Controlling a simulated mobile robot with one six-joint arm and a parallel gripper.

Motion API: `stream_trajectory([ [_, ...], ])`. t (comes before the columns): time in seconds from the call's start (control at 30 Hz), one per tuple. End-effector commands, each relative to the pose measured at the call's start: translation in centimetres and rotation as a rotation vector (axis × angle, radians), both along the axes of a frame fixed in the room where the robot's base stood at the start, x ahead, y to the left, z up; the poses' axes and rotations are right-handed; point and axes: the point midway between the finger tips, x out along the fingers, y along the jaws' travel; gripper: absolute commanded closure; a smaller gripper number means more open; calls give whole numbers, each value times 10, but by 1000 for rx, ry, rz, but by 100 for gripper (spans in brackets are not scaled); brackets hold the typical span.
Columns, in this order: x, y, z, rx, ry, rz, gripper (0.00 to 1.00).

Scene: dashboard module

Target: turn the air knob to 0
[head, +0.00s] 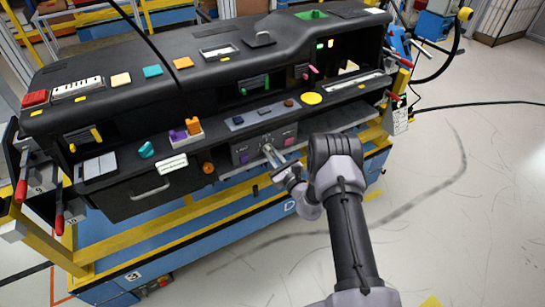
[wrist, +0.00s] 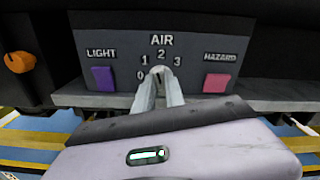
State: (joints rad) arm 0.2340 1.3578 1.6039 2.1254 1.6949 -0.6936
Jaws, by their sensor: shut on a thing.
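The air knob (wrist: 158,71) sits in the middle of a grey panel (wrist: 110,50) under the word AIR, with the numbers 0, 1, 2 and 3 in an arc around it. Only a small pale part of it shows at the fingertips, near the 2; I cannot tell for sure which number it points to. My gripper (wrist: 158,82) is shut on the knob, its two pale fingers covering most of it. In the head view my gripper (head: 268,150) reaches the panel's front from the right.
A purple LIGHT button (wrist: 103,79) is left of the knob and a pink HAZARD button (wrist: 216,83) is right of it. An orange knob (wrist: 19,62) is farther left. A ledge runs below the panel. Open floor (head: 450,220) lies to the right.

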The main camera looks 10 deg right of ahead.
Motion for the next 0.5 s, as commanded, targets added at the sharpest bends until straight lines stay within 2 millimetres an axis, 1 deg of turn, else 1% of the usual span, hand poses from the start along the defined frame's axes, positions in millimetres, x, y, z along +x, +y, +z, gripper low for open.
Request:
stream_trajectory([
  [0.03, 0, 0, -3, -37, -10, 0, 100],
  [0.5, -1, 2, -4, -470, -125, 0, 100],
])
